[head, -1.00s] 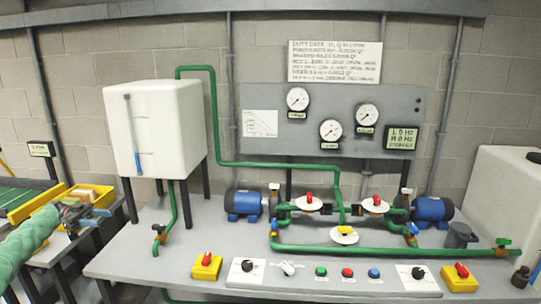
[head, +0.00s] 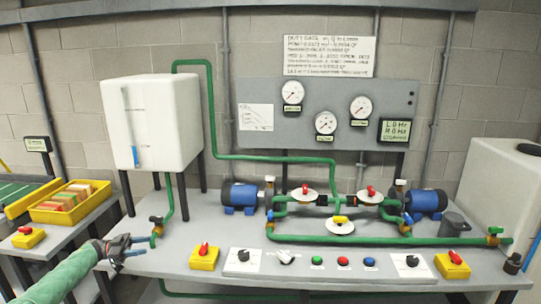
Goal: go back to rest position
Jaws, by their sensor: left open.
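My left gripper (head: 146,246) reaches in from the lower left on its green-sleeved arm. Its jaws are open and I see nothing between them. My right gripper is not in view.
Yellow switch boxes (head: 204,257) and (head: 453,265) sit along the bench's front edge, with knobs and buttons between them. Pumps (head: 240,196) and green pipes stand behind. A yellow bin (head: 68,208) is on the left side table.

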